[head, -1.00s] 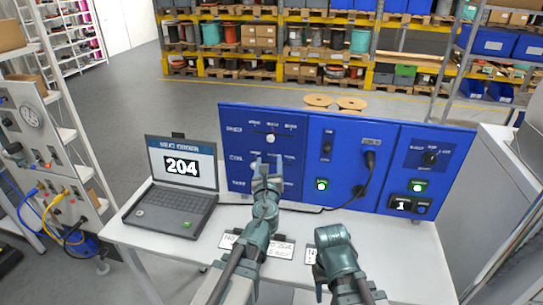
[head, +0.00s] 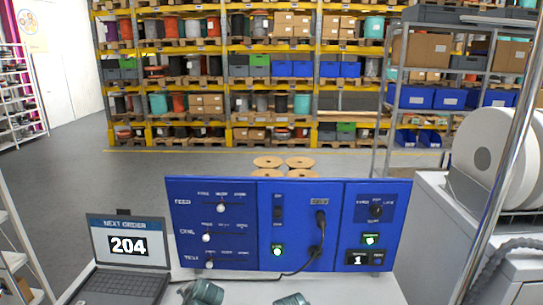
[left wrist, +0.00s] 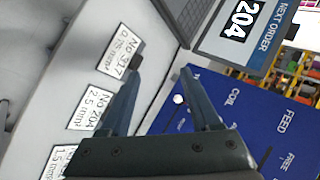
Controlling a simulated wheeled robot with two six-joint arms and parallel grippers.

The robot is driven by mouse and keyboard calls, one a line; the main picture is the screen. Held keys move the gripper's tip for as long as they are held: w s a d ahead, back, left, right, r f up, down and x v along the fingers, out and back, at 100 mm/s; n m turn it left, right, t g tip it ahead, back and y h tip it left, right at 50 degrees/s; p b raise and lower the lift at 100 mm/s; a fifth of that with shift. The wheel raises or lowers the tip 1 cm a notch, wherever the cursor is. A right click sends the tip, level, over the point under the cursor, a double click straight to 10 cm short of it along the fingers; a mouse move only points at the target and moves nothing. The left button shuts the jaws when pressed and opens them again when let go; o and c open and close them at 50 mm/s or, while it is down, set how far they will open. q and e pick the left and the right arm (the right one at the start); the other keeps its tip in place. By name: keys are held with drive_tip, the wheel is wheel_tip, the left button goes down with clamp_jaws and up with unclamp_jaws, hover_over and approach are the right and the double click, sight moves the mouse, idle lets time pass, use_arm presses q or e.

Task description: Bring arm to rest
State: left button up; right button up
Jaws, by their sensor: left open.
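My left gripper (left wrist: 160,66) is open and empty in the left wrist view. Its two dark fingers stand apart above the table, between the label cards and the blue panel (left wrist: 200,105).
The blue control panel (head: 222,240) stands on the white table (head: 345,290). A laptop (head: 128,250) reading 204 is at left. Label cards (left wrist: 90,109) lie on the table. Pale discs (head: 268,162) show behind the panel; a grey cabinet (head: 430,235) stands right.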

use_arm(q)
drive_tip(key=s+d+f+n+g+h, duration=0.6)
drive_tip(key=s+d+n, duration=0.2)
drive_tip(key=s, duration=0.1)
drive_tip(key=s+d+f+m+b, duration=0.1)
drive_tip(key=s+d+f+b, duration=0.1)
drive_tip(key=f+b, duration=0.4)
drive_tip(key=s+d+f+m+y+b, duration=0.1)
drive_tip(key=s+d+f+b, duration=0.1)
drive_tip(key=d+f+b, duration=0.3)
drive_tip(key=s+d+f+m+b, duration=0.1)
drive_tip(key=s+d+f+b, duration=0.1)
drive_tip(key=d+f+b, duration=0.2)
wheel_tip(320, 180, down, 4)
drive_tip(key=b, duration=0.3)
drive_tip(key=shift+s+r+g+b, duration=0.25)
drive_tip(key=shift+g+b, duration=0.05)
drive_tip(key=shift+g, duration=0.1)
